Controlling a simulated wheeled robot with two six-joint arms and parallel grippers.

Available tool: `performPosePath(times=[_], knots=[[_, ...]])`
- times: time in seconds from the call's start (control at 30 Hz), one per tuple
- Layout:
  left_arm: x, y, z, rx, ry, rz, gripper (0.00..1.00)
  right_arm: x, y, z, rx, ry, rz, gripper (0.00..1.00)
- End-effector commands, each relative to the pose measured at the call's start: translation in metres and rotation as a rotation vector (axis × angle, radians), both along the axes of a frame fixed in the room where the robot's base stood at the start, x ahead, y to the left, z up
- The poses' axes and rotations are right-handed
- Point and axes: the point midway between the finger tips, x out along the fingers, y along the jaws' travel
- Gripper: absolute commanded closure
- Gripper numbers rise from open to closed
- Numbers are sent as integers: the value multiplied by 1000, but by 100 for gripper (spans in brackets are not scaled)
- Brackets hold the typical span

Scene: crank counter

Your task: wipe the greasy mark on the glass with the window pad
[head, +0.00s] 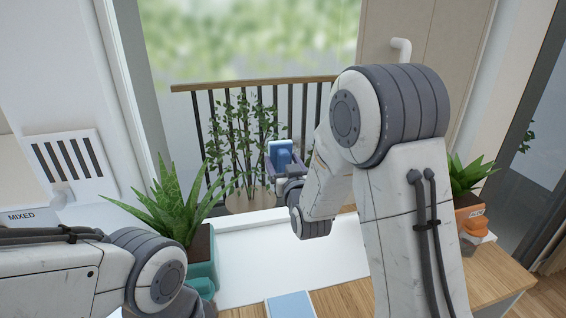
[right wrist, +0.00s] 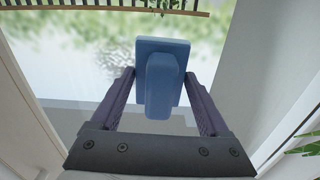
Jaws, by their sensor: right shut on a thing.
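The window pad (head: 280,151) is blue with a raised grip block. My right gripper (head: 287,166) is shut on that grip and holds the pad up in front of the window glass (head: 240,45). In the right wrist view the pad (right wrist: 160,75) sits between the two fingers of my right gripper (right wrist: 162,95). A faint grey smudge (right wrist: 113,62), likely the greasy mark, shows on the glass beside the pad there. I cannot tell whether the pad touches the glass. I cannot make out the mark in the head view. My left gripper is out of view.
A spiky plant in a teal pot (head: 203,262) stands left of the white sill (head: 255,260). A plant in an orange pot (head: 470,214) stands at the right. A blue flat piece (head: 290,305) lies at the front. A railing (head: 205,110) shows beyond the glass.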

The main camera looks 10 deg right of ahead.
Motion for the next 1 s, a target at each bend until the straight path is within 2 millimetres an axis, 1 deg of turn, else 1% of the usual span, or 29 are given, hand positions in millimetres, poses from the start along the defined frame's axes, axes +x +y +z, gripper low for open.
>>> performPosePath(times=[1.0], knots=[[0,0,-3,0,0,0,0,19,0,0,0,-1,0,86]])
